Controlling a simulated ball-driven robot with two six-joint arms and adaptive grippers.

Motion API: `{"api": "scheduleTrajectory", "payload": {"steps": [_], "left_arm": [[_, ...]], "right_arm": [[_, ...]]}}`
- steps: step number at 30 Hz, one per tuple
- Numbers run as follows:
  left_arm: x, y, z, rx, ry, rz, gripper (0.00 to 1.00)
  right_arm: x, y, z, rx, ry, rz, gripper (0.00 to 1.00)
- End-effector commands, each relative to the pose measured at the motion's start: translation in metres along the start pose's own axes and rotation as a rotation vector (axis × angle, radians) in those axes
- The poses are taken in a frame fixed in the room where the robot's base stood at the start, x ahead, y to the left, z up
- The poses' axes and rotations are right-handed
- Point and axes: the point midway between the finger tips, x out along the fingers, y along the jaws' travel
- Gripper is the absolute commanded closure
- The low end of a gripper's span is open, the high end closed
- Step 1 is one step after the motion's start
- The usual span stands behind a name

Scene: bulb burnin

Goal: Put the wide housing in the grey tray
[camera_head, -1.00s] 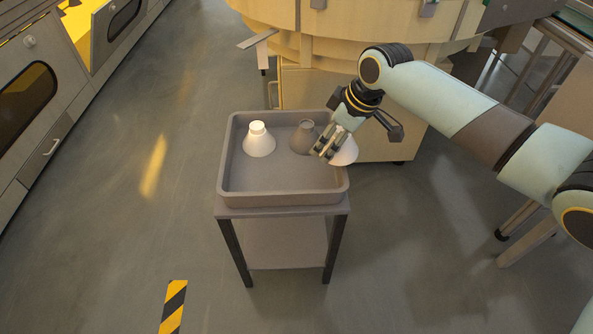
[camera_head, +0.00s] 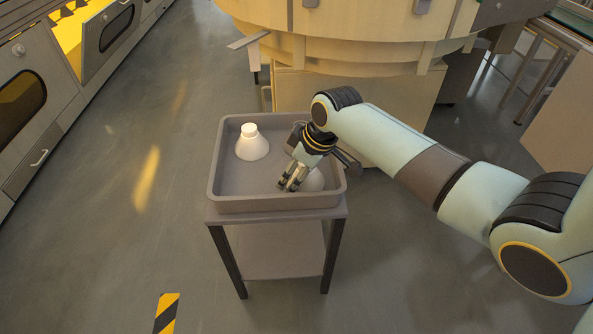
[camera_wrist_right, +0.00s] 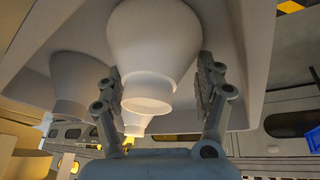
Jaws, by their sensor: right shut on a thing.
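The grey tray (camera_head: 263,205) sits on a small stand, and its wall also shows in the wrist view (camera_wrist_right: 255,50). My right gripper (camera_head: 290,183) is inside the tray's outline, at its front right. Its fingers (camera_wrist_right: 160,78) are shut on either side of a pale, flared housing, the wide housing (camera_wrist_right: 152,35). In the head view this housing (camera_head: 314,182) is partly hidden behind the fingers. I cannot tell whether it touches the tray floor. A white housing (camera_head: 252,147) stands upright at the tray's back left. A greyer housing (camera_wrist_right: 75,85) is mostly hidden behind my gripper in the head view.
The tray's front left floor is free. A large round wooden machine (camera_head: 350,35) stands close behind the tray. A cabinet row (camera_head: 50,110) lines the left side. Open floor lies left of the stand, with a striped yellow-black mark (camera_head: 166,313) in front.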

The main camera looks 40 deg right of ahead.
Motion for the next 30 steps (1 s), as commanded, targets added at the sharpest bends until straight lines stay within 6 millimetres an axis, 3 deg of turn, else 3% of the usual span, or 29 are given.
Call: {"api": "scheduleTrajectory", "payload": {"steps": [1,2,4,12,16,30], "left_arm": [[0.001,0.001,0.003,0.0,-0.004,0.001,0.6],[0.001,0.001,0.004,0.0,-0.005,0.001,0.6],[0.0,0.002,0.007,0.0,-0.009,0.002,0.6],[0.0,0.01,0.013,-0.004,-0.017,0.011,0.6],[-0.005,0.012,0.009,-0.005,-0.006,0.014,0.6],[-0.038,0.019,0.01,-0.012,0.007,0.026,0.6]], "right_arm": [[0.002,0.0,0.001,0.0,-0.001,0.0,0.85],[0.002,0.0,0.001,0.0,-0.001,0.0,0.29],[0.002,0.0,0.001,0.0,0.0,0.0,0.2],[0.001,0.0,0.001,0.0,0.0,0.0,0.19],[-0.011,0.001,-0.001,0.0,0.0,0.0,0.19],[-0.107,0.001,-0.001,0.0,0.001,0.002,0.19]]}}
